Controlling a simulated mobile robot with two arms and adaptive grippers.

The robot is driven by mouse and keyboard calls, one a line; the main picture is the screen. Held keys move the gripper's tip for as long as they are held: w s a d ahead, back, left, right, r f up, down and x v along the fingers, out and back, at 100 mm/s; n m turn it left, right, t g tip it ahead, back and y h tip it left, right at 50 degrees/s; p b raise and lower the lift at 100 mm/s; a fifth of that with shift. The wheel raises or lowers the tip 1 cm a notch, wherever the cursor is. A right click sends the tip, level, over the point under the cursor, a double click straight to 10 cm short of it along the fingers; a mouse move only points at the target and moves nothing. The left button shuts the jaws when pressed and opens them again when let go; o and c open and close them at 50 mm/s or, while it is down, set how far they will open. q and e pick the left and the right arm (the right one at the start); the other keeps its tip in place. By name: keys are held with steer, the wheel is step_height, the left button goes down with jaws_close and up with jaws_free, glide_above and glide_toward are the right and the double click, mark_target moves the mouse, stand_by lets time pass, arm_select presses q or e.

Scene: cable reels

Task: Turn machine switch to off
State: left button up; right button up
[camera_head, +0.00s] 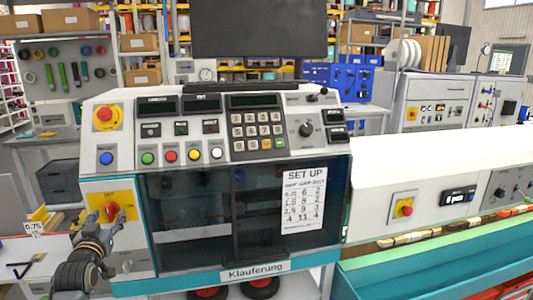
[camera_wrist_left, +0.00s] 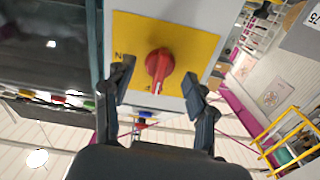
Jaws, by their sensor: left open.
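The machine switch is a red rotary knob (camera_head: 113,210) on a yellow plate (camera_head: 97,199), low on the left of the machine front. In the left wrist view the red knob (camera_wrist_left: 159,66) stands out from the yellow plate (camera_wrist_left: 195,45), with one letter, "N", readable to its left. My left gripper (camera_head: 105,230) is just in front of the plate in the head view. In the left wrist view its two fingers (camera_wrist_left: 158,90) are spread apart, one on each side of the knob, with gaps to it. The knob is not gripped. My right gripper is not in view.
A separate red emergency button (camera_head: 104,115) on yellow sits above, with a blue button (camera_head: 106,158) below it. The control panel with keypad (camera_head: 258,131) and a glass window (camera_head: 190,210) are to the right. A "0.75" sign (camera_head: 34,227) stands at the left.

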arm_select(q)
steer(key=p+v, duration=0.3)
steer(key=v, duration=0.3)
stand_by(0.3)
